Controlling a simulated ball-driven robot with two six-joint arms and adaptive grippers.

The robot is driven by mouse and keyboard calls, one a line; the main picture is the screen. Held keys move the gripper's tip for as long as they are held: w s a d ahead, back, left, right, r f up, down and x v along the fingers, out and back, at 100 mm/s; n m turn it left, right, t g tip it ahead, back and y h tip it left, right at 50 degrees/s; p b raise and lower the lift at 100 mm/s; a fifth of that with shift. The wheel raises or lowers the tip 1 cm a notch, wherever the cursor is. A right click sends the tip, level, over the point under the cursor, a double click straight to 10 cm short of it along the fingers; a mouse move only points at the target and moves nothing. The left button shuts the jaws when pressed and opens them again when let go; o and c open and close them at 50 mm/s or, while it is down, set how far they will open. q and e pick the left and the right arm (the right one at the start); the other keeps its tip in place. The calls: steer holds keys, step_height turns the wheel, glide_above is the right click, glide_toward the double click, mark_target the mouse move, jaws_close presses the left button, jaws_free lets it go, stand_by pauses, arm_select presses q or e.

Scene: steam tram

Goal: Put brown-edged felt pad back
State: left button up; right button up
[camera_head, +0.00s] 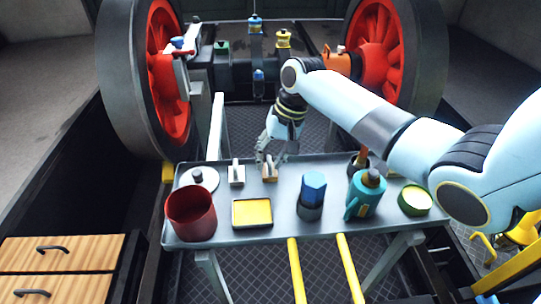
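A small block with a brownish edge (269,172), which looks like the brown-edged felt pad, stands on the grey tray table near its back edge. A similar pale-edged block (237,175) stands just to its left. My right gripper (270,158) points down at the brown-edged block, with its fingers spread around or just above its top. I cannot tell whether they touch it. My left gripper is not in view.
The tray table (278,222) also holds a red pot (191,214), a yellow pad in a dark tray (252,213), a blue-capped jar (313,190), a teal can (365,196) and a green tin (414,200). Large red-spoked wheels (168,75) flank the axle behind.

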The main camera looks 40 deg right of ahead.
mark_target(269, 159)
steer(key=shift+r, duration=0.1)
steer(key=shift+r, duration=0.35)
steer(key=p+v, duration=0.1)
steer(key=v, duration=0.1)
steer(key=shift+d+r+p, duration=0.1)
steer(key=shift+r+p, duration=0.2)
steer(key=shift+p, duration=0.05)
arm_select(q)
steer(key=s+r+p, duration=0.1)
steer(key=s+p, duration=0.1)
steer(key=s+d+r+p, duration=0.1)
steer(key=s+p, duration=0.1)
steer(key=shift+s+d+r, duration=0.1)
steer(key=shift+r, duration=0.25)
arm_select(e)
steer(key=v, duration=0.9)
steer(key=shift+s, duration=0.1)
